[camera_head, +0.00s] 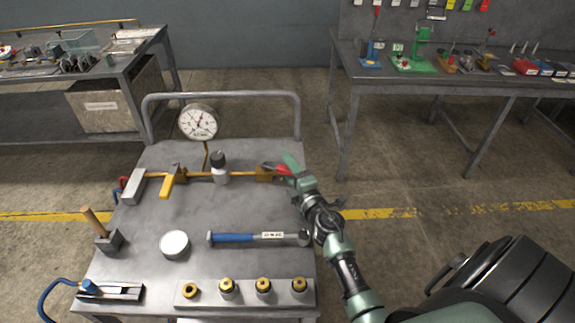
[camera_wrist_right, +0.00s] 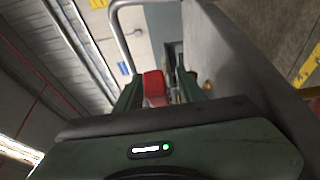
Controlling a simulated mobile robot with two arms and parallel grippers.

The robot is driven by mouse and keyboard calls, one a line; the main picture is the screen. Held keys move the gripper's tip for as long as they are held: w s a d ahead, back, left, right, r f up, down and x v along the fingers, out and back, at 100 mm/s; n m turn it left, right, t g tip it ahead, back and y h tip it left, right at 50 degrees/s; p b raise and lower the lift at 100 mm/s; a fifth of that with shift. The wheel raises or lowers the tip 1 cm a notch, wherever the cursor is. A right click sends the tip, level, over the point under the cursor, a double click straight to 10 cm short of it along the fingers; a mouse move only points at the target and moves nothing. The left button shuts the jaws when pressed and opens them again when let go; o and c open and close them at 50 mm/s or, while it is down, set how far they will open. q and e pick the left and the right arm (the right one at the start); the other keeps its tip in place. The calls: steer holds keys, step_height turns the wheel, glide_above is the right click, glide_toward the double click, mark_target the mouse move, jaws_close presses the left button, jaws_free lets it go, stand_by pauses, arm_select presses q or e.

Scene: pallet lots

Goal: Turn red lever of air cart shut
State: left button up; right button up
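The air cart (camera_head: 225,205) has a grey top with a brass pipe line running across it. The red lever (camera_head: 274,168) sits on a brass valve at the right end of this line. My right gripper (camera_head: 285,167) is at the lever, close to the cart's right edge. In the right wrist view the red lever (camera_wrist_right: 154,86) lies between the two green fingers, with a narrow gap on the right finger's side; the gripper is open around it. The fingers partly hide the lever in the head view. My left gripper is not in view.
A yellow lever (camera_head: 167,187) and a pressure gauge (camera_head: 199,122) are on the same line. A rail (camera_head: 222,96) stands behind. Benches are farther back.

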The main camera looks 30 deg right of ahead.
steer(key=s, duration=0.4)
steer(key=s+a, duration=0.1)
steer(key=s, duration=0.2)
